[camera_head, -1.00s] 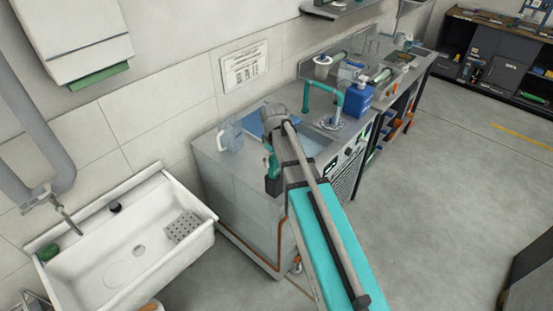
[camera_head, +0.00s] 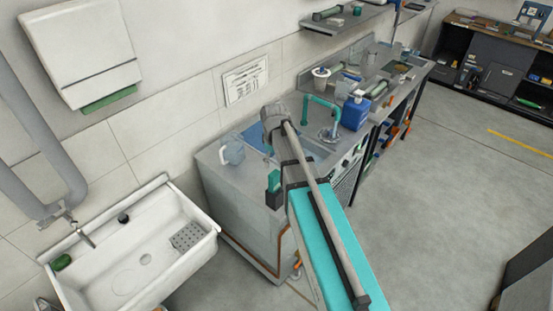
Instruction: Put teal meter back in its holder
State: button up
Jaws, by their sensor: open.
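A small teal piece (camera_head: 274,180) shows just left of my arm, at the near edge of the steel counter. It sits directly above a small dark block (camera_head: 274,200). They look like the teal meter and its holder, but they are too small to be sure, and I cannot tell how deeply the teal piece is seated. My arm reaches up from the bottom right to a grey joint over the counter. My gripper's fingers do not show; the arm hides that area.
The counter (camera_head: 212,160) holds a clear jug (camera_head: 232,150), a sink with a teal faucet (camera_head: 320,104) and a blue canister (camera_head: 355,112). A white wash basin (camera_head: 207,250) stands at left. The floor (camera_head: 440,200) at right is clear.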

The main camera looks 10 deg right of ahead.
jog(key=shift+r+p, duration=0.6)
jog(key=shift+r, duration=0.2)
jog(key=shift+s, duration=0.25)
jog(key=s+m, duration=0.7)
jog(key=s, duration=0.8)
jog(key=shift+s+d, duration=0.35)
jog(key=shift+d, duration=0.1)
